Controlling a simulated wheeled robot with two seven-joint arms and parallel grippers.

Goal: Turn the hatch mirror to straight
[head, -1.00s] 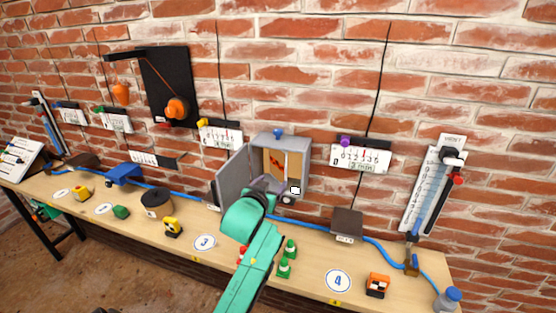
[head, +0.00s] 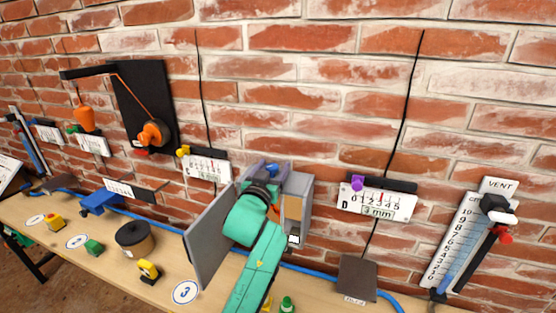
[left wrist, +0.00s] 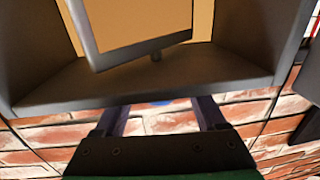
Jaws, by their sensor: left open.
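The grey hatch box (head: 306,190) hangs on the brick wall with its door (head: 212,235) swung open to the left. In the left wrist view the mirror (left wrist: 140,38) is a grey-framed panel inside the tan-backed box, sitting at an angle to the box edge (left wrist: 150,92). In the head view my arm hides most of it. A blue knob (head: 271,168) is at the box top. My left gripper (head: 273,167) is open at the top of the box, its fingers on either side of the knob. The knob also shows as a blue patch between the fingers in the left wrist view (left wrist: 161,102); whether they touch it is unclear.
A scale card with a purple knob (head: 358,184) and a vent gauge (head: 465,235) are on the wall to the right. A black panel with an orange wheel (head: 153,133) is on the left. Below runs a wooden bench (head: 125,275) with small blocks and a blue hose.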

